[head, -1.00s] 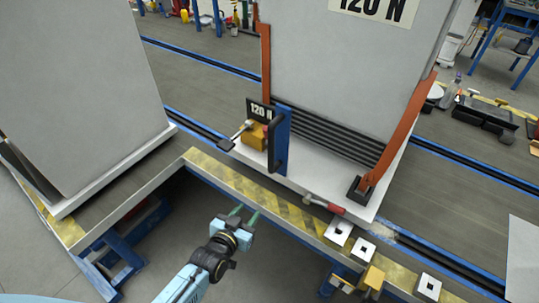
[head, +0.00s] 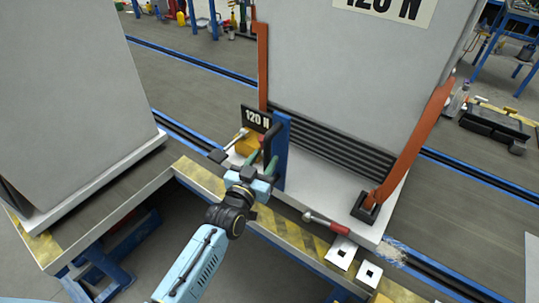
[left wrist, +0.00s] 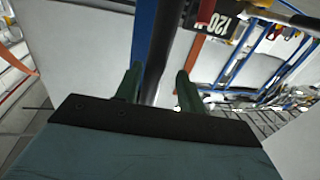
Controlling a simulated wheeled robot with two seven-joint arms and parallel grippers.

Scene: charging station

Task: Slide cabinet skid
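The large grey cabinet (head: 340,70) stands on a pale skid (head: 315,178) and carries a "120 N" label. A blue upright post (head: 281,150) with a dark handle bar rises from the skid's front edge. My left gripper (head: 262,165) is at this handle in the head view. In the left wrist view its two green fingers (left wrist: 160,88) are apart, with the dark handle bar (left wrist: 177,50) running between them; a gap shows beside the bar, and I see no firm grip on it. My right gripper is not in view.
A second grey cabinet (head: 75,90) stands on the left. Square white plates (head: 341,252) lie at the lower right.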

